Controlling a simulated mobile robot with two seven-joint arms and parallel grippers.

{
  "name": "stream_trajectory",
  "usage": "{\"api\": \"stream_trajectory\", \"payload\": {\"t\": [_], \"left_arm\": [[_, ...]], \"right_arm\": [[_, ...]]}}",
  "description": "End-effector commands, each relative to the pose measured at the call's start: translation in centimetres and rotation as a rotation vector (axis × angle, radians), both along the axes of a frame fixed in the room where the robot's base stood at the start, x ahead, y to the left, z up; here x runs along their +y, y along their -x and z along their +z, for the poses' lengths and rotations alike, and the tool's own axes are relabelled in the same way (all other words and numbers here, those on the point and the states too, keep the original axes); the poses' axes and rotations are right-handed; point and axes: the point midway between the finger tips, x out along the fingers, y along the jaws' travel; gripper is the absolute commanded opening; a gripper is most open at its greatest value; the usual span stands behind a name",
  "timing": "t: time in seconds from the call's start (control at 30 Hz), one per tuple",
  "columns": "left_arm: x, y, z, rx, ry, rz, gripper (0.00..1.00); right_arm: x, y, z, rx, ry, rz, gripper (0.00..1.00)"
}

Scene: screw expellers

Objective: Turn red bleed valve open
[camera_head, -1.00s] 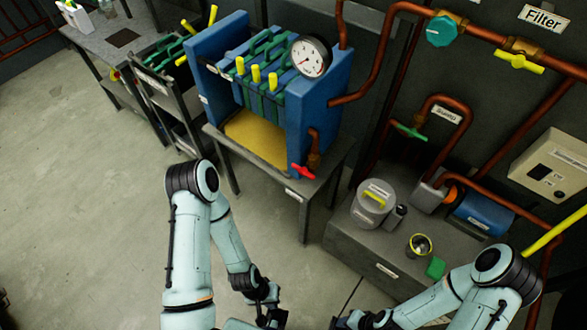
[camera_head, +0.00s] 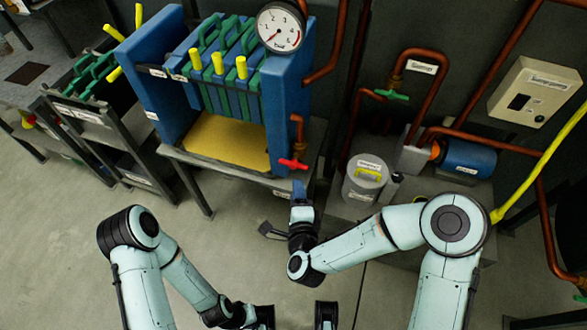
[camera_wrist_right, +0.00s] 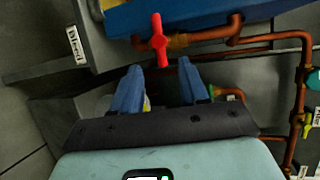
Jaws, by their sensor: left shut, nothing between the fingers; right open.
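The red bleed valve handle (camera_head: 293,163) sits on a short copper pipe at the lower front right of the blue press. In the right wrist view the red handle (camera_wrist_right: 158,40) stands beyond my fingertips, roughly centred between them. A "Bleed" label (camera_wrist_right: 75,45) is to its left. My right gripper (camera_head: 299,190) is just below the handle in the head view. Its two blue fingers (camera_wrist_right: 161,82) are apart, with nothing between them, and do not appear to touch the handle. My left gripper (camera_head: 262,316) is low at the bottom edge, shut and empty, far from the valve.
The blue press (camera_head: 290,90) with its gauge (camera_head: 281,27) stands on a grey table. A grey canister (camera_head: 365,181), a blue motor (camera_head: 467,158) and a green valve handle (camera_head: 392,95) are to the right. Copper pipes (camera_wrist_right: 285,37) run beside the valve.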

Motion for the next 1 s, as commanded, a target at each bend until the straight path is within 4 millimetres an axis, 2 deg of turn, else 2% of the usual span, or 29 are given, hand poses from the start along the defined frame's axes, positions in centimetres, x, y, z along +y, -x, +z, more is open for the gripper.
{"api": "stream_trajectory", "payload": {"t": [0.2,0.43,0.6,0.93,1.0], "left_arm": [[0.0,0.0,0.0,0.0,0.0,-0.001,0.0],[0.0,0.0,-0.1,-0.001,0.0,0.0,0.0],[0.0,0.0,-0.1,-0.002,-0.001,0.001,0.0],[0.0,0.0,-0.1,-0.002,-0.001,0.001,0.0],[0.0,0.0,-0.1,-0.002,-0.001,0.001,0.0]], "right_arm": [[0.4,-4.7,-1.2,0.001,0.001,-0.003,0.44],[0.7,-8.5,-2.2,0.002,0.001,-0.001,0.44],[0.9,-9.9,-2.6,0.002,0.004,0.002,0.44],[0.9,-10.1,-2.6,0.001,0.004,0.003,0.44],[0.9,-10.1,-2.6,0.001,0.004,0.003,0.21]]}}
